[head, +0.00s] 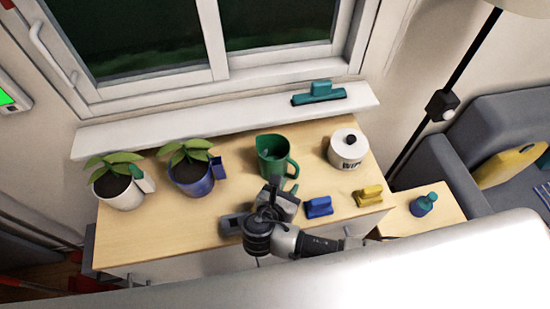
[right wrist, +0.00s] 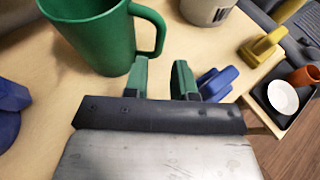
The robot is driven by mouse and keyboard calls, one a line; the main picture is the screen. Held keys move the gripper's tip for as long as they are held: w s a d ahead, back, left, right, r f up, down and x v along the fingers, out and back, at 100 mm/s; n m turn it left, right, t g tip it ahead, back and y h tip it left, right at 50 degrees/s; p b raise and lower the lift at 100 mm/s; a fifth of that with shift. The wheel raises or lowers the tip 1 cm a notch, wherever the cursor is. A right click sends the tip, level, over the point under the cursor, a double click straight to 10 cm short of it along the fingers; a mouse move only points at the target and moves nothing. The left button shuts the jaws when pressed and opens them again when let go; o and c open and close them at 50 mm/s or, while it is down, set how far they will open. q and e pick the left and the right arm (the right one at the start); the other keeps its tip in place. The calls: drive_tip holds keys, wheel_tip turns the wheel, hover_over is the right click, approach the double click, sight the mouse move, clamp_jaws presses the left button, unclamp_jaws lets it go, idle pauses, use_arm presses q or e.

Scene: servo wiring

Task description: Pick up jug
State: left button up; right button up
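The green jug (head: 274,158) stands upright on the wooden counter, its handle on the right side. In the right wrist view the jug (right wrist: 95,35) is at the upper left, with its handle reaching right. My right gripper (head: 283,188) is just in front of the jug in the head view. In the right wrist view its two green fingertips (right wrist: 160,76) are apart with nothing between them, just short of the handle. They do not appear to hold the handle. My left gripper is not in view.
Two potted plants, white (head: 120,188) and blue (head: 192,176), stand left on the counter (head: 150,235). A white canister (head: 347,149) stands right of the jug. A blue brush-like item (head: 318,207) and a yellow one (head: 368,195) lie at the front right. A teal squeegee (head: 318,92) rests on the sill.

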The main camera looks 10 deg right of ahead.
sight(296, 175)
drive_tip(key=x, duration=0.7)
drive_tip(key=shift+w+d+f+p, duration=0.15)
drive_tip(key=shift+w+p, duration=0.05)
drive_tip(key=shift+p, duration=0.1)
clamp_jaws()
